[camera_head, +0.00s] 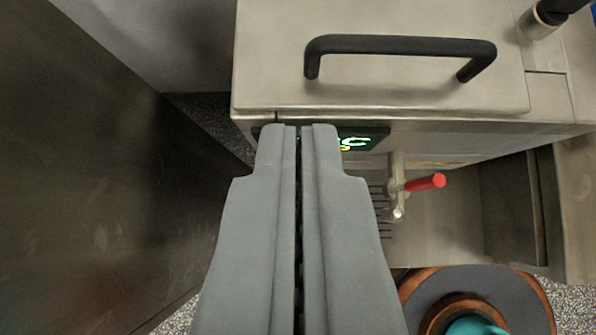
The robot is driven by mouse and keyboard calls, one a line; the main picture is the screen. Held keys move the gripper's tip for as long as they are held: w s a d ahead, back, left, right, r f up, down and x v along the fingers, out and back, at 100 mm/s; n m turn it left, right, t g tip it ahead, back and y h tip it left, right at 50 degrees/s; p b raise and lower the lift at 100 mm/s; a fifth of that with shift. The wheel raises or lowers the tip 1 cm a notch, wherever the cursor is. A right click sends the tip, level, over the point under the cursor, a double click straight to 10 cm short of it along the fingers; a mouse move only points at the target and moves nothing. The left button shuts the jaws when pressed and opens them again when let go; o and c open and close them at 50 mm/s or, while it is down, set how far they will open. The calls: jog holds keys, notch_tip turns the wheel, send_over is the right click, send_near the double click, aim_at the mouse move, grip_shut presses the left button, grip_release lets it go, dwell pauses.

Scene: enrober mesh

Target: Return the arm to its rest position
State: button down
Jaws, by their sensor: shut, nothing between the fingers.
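My gripper (298,128) reaches up from the bottom of the view, with its two grey fingers side by side and only a thin dark gap between them. It is shut and holds nothing. Its tips overlap the front edge of a steel machine (420,75) and partly hide a dark display (362,140) with glowing green characters. I cannot tell whether the tips touch the machine.
The machine's lid carries a black bar handle (400,45). Below the display is a valve with a red handle (425,182). A round wooden-rimmed stand (535,300) with a teal object (475,326) is at bottom right. A dark metal panel (90,190) fills the left.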

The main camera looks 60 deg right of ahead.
jog(key=s+a+f+n+t+y, duration=0.1)
jog(key=s+a+n+t+y, duration=0.1)
jog(key=s, duration=0.7)
jog(key=s+a+f+n+t+y, duration=0.2)
jog(key=s+n+t, duration=0.4)
jog(key=s, duration=0.4)
jog(key=s+a+f+n+t+y, duration=0.1)
jog(key=s+a+n+t+y, duration=0.3)
jog(key=s, duration=0.6)
jog(key=shift+a+f+t, duration=0.3)
jog(key=shift+a+f, duration=0.1)
jog(key=shift+a, duration=0.25)
jog(key=shift+d, duration=0.15)
